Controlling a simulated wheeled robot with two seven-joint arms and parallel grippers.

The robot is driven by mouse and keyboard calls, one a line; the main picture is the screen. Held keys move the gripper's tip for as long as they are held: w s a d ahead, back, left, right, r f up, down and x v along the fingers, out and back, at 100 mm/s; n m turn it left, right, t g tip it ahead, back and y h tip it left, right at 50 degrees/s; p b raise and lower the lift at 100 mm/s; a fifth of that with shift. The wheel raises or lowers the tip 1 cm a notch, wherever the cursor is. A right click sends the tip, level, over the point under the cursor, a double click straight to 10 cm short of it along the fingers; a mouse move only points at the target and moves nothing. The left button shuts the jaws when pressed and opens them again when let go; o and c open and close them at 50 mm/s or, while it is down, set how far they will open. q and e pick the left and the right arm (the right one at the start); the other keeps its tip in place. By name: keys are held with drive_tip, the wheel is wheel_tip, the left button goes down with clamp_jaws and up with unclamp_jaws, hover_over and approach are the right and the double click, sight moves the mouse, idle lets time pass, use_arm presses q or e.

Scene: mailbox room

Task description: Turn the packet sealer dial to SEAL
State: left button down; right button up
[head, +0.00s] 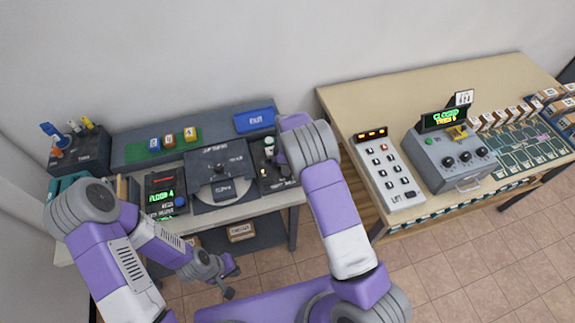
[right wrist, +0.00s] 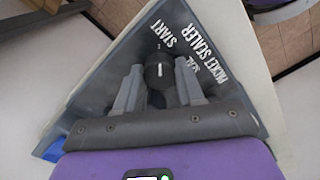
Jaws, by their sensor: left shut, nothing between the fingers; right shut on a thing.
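The packet sealer (right wrist: 210,90) is a dark grey panel with white words PACKET SEALER and START; another short word is partly hidden by a finger. Its black round dial (right wrist: 159,72) has a white pointer line running up and down in the right wrist view. My right gripper (right wrist: 159,84) has its fingers on both sides of the dial, shut on it. In the head view the packet sealer (head: 266,178) is partly covered by my right arm, and the right fingers are hidden. My left gripper (head: 231,281) is shut and empty, low in front of the bench.
Left of the sealer stand a dark machine with a round plate (head: 219,170) and a FLOOR 4 display box (head: 165,193). A blue tray (head: 254,121) lies behind. On the right, a wooden table (head: 350,98) carries a white button panel (head: 385,170) and a grey dial box (head: 452,158).

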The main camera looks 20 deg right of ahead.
drive_tip(key=m, duration=0.3)
drive_tip(key=shift+b, duration=0.4)
drive_tip(key=m, duration=0.4)
drive_tip(key=shift+m+b, duration=0.35)
drive_tip(key=shift+m, duration=0.05)
drive_tip(key=m, duration=0.3)
drive_tip(key=shift+m, duration=0.3)
drive_tip(key=shift+r+m, duration=0.1)
drive_tip(key=shift+m, duration=1.7)
drive_tip(key=o, duration=1)
drive_tip(key=shift+o, duration=0.2)
